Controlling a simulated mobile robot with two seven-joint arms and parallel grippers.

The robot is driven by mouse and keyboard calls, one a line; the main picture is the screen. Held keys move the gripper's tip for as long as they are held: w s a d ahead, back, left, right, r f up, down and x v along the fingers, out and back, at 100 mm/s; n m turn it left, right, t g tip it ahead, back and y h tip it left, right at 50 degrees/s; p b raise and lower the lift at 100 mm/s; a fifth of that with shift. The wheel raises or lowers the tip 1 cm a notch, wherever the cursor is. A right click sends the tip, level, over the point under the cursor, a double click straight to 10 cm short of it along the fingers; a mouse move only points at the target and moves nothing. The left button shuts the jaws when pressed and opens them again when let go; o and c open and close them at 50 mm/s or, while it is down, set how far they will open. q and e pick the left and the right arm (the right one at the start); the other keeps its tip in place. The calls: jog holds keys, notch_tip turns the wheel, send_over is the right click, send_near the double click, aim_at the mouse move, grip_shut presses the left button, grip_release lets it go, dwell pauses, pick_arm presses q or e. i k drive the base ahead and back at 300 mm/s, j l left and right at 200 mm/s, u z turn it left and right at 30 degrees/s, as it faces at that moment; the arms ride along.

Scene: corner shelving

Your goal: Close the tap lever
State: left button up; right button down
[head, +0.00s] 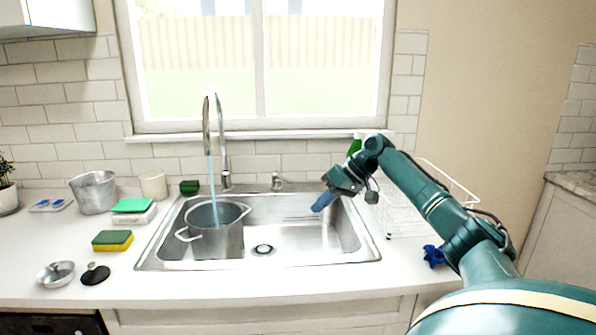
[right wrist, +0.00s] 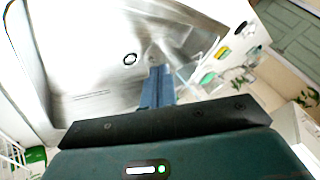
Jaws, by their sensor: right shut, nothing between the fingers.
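The silver gooseneck tap (head: 222,150) stands behind the sink, and a stream of water (head: 212,185) runs from it into a metal pot (head: 218,238) in the left of the sink (head: 300,266). A small silver fitting (head: 277,182) stands behind the sink, right of the spout; I cannot tell whether it is the lever. My right gripper (head: 322,203), with blue fingers, is shut and empty above the right part of the sink, right of the tap and apart from it. Its shut fingers also show in the right wrist view (right wrist: 157,88) over the sink basin. My left gripper is out of view.
A wire dish rack (head: 405,222) and a blue cloth-like item (head: 433,256) are on the right counter. A green bottle (head: 355,147) stands partly behind my right arm. Sponges (head: 112,240), a metal bucket (head: 94,192) and small dishes are on the left counter.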

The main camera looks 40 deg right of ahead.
aim_at(274, 175)
jog(key=i+l, duration=0.25)
jog(key=l, duration=0.15)
jog(key=i+l, duration=0.25)
jog(key=l, duration=0.2)
jog(key=i+l, duration=0.25)
jog(key=l, duration=0.15)
